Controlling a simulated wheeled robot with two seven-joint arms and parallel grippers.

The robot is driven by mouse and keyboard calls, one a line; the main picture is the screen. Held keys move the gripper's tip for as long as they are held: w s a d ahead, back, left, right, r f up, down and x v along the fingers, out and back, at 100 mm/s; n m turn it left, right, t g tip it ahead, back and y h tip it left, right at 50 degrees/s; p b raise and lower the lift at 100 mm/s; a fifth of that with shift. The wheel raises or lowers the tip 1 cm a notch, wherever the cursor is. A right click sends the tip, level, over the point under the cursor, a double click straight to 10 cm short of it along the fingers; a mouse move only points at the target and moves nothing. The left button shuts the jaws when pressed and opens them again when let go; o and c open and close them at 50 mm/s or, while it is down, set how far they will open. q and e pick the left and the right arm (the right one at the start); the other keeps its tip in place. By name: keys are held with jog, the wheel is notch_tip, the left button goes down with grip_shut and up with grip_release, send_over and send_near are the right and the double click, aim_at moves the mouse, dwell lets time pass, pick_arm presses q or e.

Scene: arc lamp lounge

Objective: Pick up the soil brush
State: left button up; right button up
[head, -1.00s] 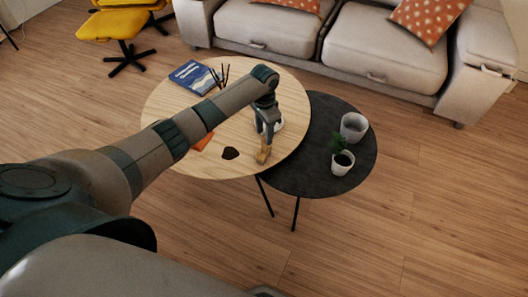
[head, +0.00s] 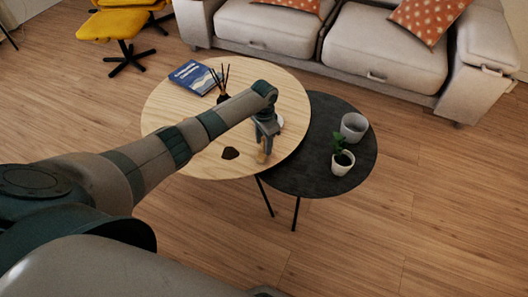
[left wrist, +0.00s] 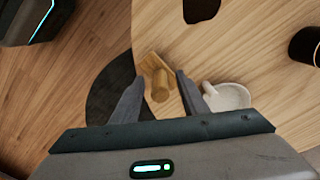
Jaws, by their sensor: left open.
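The soil brush (head: 262,156) is a small light-wood piece near the front edge of the round pale wooden table (head: 180,110). The left wrist view shows it as a flat wooden block with a rounded stub (left wrist: 160,86). My left gripper (head: 266,146) is open above the brush, fingers pointing down. In the left wrist view the brush appears between the two fingertips (left wrist: 159,76); I cannot tell whether they touch it. In the head view the fingers cover part of the brush. My right gripper is not in view.
A white cup (left wrist: 228,97) stands close beside the right finger in the left wrist view. A reed diffuser (head: 222,97) and blue book (head: 194,77) are farther back. A lower black table (head: 312,165) holds two pots.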

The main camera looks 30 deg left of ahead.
pick_arm(q)
jog(key=shift+c, duration=0.2)
grip_shut()
